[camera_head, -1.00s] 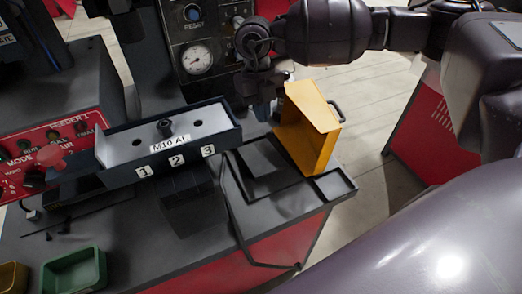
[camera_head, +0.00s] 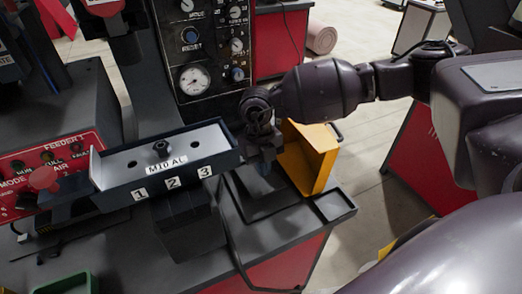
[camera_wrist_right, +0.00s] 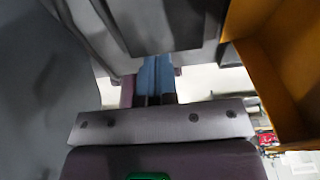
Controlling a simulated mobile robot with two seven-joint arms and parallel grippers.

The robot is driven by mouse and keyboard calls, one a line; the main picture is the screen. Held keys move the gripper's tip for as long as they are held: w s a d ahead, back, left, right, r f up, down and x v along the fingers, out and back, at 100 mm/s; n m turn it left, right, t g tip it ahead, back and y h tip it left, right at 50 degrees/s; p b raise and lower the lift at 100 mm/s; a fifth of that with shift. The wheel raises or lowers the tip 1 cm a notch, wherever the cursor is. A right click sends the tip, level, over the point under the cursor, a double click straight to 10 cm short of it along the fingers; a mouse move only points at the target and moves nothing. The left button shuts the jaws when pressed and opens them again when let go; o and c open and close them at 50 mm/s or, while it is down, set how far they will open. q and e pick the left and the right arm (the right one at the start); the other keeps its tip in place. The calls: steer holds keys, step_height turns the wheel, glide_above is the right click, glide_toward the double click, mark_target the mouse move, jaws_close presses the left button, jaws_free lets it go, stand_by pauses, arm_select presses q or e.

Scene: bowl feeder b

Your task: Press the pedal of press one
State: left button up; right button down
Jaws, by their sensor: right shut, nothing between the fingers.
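I cannot pick out a pedal with certainty in either view. The press (camera_head: 160,70) stands at the back left, with a gauge and control panel (camera_head: 208,45) beside its column. My right gripper (camera_head: 264,168) points down over the dark bench, just left of the yellow open-sided box (camera_head: 315,155). Its blue fingers (camera_wrist_right: 156,78) are together and empty in the right wrist view. The yellow box also shows there at the right edge (camera_wrist_right: 285,80). Whether the fingertips touch anything below cannot be told. My left gripper is not in view.
A dark fixture tray (camera_head: 150,165), labelled M10 AL and numbered 1, 2, 3, stands left of my right gripper. A red feeder panel (camera_head: 50,170) is at the far left. A green bin (camera_head: 65,284) sits at the bottom left. Open floor (camera_head: 375,140) lies to the right.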

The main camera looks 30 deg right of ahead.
mark_target(266, 186)
steer(key=f, duration=0.3)
steer(key=shift+s+f, duration=0.2)
steer(key=shift+s, duration=0.15)
steer(key=shift+f, duration=0.4)
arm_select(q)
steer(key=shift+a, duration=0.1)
arm_select(e)
steer(key=shift+d, duration=0.15)
